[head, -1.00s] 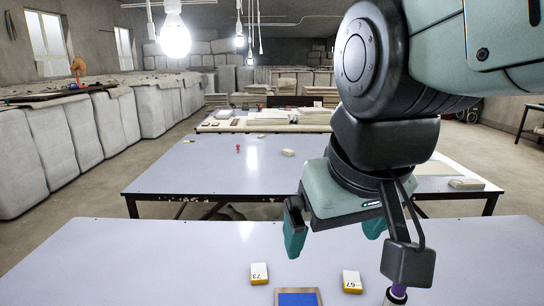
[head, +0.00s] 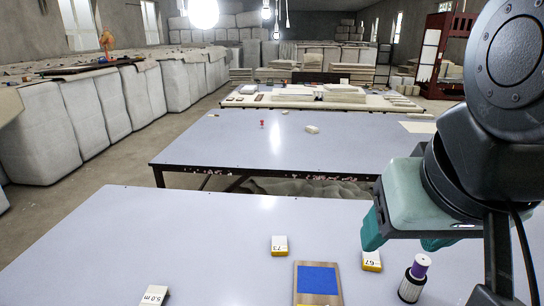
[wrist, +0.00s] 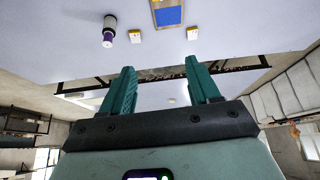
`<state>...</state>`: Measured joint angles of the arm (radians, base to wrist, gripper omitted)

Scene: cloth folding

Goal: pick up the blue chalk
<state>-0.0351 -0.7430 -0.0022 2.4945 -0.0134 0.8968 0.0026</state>
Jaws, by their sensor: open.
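A flat blue rectangle (head: 317,279) lies on a brown board (head: 303,292) on the near table; I cannot tell whether it is chalk. It also shows at the top of the wrist view (wrist: 168,16). A dark and white cylinder with a purple top (head: 420,266) stands right of it, and also shows in the wrist view (wrist: 108,32). No other blue stick is visible. My gripper (head: 405,241) is open and empty, apart from these things. In the wrist view its two teal fingers (wrist: 164,75) are spread with nothing between them.
White and yellow blocks marked 73 (head: 279,245) and 67 (head: 371,261) stand near the board. A block marked 5.0 m (head: 154,296) lies at the front left. The near table (head: 180,235) is otherwise mostly bare. A second table (head: 210,150) stands beyond a gap.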

